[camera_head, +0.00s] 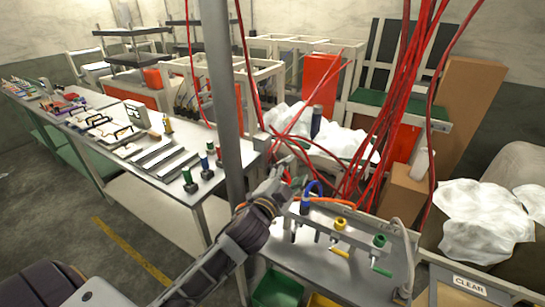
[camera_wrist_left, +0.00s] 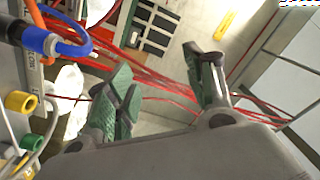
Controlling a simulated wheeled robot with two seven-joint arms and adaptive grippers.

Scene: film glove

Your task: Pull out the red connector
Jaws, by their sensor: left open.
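My left gripper (camera_head: 284,172) reaches in from the left, just left of and above the connector bench (camera_head: 375,272). In the left wrist view its two green-padded fingers (camera_wrist_left: 162,92) stand wide apart, with nothing held between them. The red connector cannot be clearly made out; small red patches by the fingers in the head view may be connector or cable. A blue connector (camera_head: 305,206) with a blue cable sits on the bench's rail, also at the left of the wrist view (camera_wrist_left: 36,40). Yellow (camera_head: 340,224) and green (camera_head: 380,241) connectors stand farther right. My right gripper is out of view.
Red cables (camera_head: 395,95) hang down behind the bench. A grey post (camera_head: 222,90) stands left of my gripper. A long table (camera_head: 150,160) with tools runs along the left. Green (camera_head: 277,290) and yellow bins stand below the bench. White crumpled bags (camera_head: 485,220) lie at right.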

